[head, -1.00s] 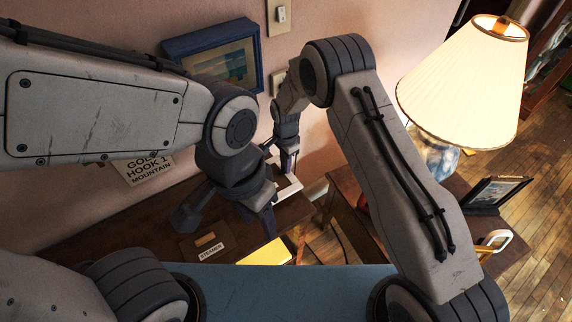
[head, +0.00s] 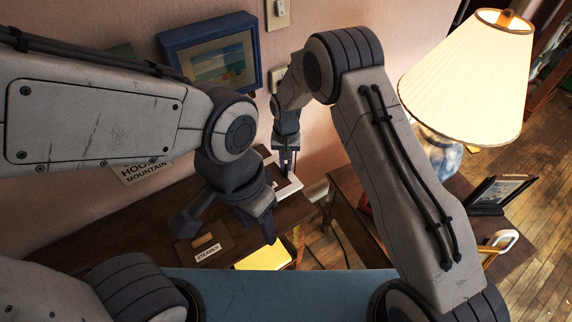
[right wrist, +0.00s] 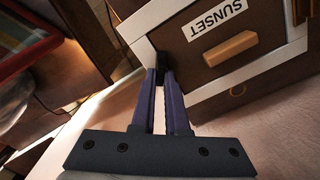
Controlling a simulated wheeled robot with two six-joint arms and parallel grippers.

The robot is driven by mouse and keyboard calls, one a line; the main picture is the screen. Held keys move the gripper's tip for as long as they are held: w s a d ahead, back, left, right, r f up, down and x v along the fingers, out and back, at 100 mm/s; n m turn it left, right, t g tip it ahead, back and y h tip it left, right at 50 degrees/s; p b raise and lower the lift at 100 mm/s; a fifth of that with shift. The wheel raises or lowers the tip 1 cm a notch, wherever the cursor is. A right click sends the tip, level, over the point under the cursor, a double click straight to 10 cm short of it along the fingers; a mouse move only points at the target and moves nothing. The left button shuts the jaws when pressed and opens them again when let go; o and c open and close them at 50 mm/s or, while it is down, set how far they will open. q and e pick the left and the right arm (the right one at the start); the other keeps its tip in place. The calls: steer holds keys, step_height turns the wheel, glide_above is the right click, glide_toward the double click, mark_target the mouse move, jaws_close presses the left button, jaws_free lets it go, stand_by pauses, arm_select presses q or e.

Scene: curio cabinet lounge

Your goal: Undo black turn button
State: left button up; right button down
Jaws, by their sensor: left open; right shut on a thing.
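The black turn button (right wrist: 161,67) sits at the white-framed edge of a brown door (right wrist: 215,55) labelled SUNSET in the right wrist view. My right gripper (right wrist: 160,76) is shut on it, and the fingers hide part of it. In the head view my right gripper (head: 287,170) is at the white-framed box (head: 287,190) by the wall; the button is too small to tell there. My left gripper (head: 268,238) is open and empty, in front of and below the right one, apart from the box.
A brown panel labelled STEAMER (head: 222,238) and a yellow object (head: 263,257) lie near my left gripper. A blue-framed picture (head: 212,55) hangs on the wall. A lamp (head: 468,75) and a photo frame (head: 499,192) stand on the right-hand table.

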steer(key=n, duration=0.3)
steer(key=shift+n+b, duration=0.3)
steer(key=shift+n, duration=0.1)
steer(key=shift+d+n, duration=0.1)
steer(key=shift+n, duration=1.7)
steer(key=shift+w, duration=0.1)
steer(key=c, duration=0.9)
jaws_free()
steer(key=shift+r, duration=0.15)
steer(key=shift+r+b, duration=0.9)
steer(key=shift+r, duration=4.25)
